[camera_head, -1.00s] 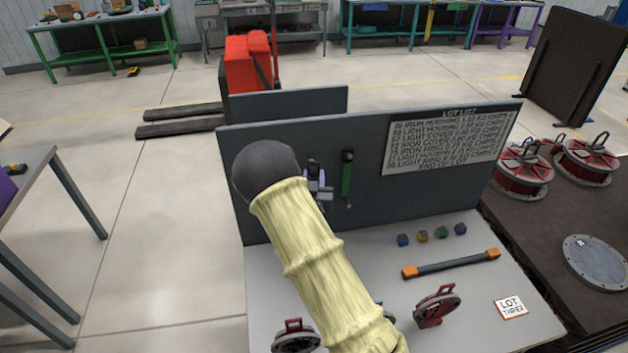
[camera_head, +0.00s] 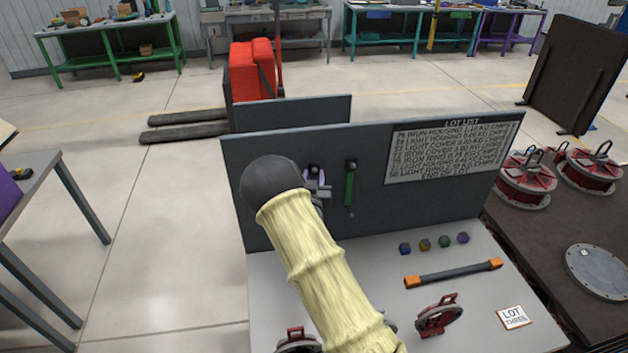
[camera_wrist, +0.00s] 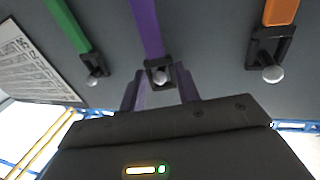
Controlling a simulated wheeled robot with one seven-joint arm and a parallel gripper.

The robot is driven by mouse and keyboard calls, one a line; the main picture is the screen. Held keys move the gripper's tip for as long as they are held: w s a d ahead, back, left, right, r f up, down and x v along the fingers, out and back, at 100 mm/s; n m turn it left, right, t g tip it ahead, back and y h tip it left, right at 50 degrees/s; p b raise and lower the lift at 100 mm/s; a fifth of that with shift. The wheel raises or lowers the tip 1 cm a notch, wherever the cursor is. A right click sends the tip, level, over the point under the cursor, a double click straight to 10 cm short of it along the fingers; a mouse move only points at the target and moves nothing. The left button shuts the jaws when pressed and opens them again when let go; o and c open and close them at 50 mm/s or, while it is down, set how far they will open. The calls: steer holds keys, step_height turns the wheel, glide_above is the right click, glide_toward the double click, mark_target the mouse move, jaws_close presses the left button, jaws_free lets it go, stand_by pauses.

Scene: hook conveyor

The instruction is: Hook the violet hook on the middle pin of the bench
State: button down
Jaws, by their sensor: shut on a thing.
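The violet hook (camera_wrist: 147,28) is a violet bar with a black looped end. My gripper (camera_wrist: 158,82) is shut on that black end, one finger on each side, in front of the upright grey panel. A pale round pin head (camera_wrist: 159,77) shows in the loop's opening; I cannot tell whether the hook's weight rests on the pin. In the head view my gripper (camera_head: 318,184) is partly hidden behind my arm, and little of the violet hook shows. The pin lies between a green hook (camera_wrist: 68,27) and an orange hook (camera_wrist: 280,12), each at its own pin.
The bench (camera_head: 385,273) carries several small coloured cubes, a dark bar with orange ends (camera_head: 453,273) and red-framed parts (camera_head: 438,315). A lot list (camera_head: 445,150) is on the panel. A dark conveyor (camera_head: 540,240) with red reels stands at right.

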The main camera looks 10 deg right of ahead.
steer(key=shift+w+r, duration=0.1)
steer(key=shift+w, duration=0.1)
steer(key=shift+w+f+b, duration=0.35)
steer(key=shift+b, duration=0.1)
steer(key=shift+w+f+b, duration=0.25)
steer(key=shift+b, duration=0.65)
steer(key=c, duration=1)
jaws_free()
steer(key=shift+w, duration=0.1)
steer(key=shift+o, duration=0.4)
steer(key=shift+d, duration=0.1)
steer(key=shift+a, duration=0.25)
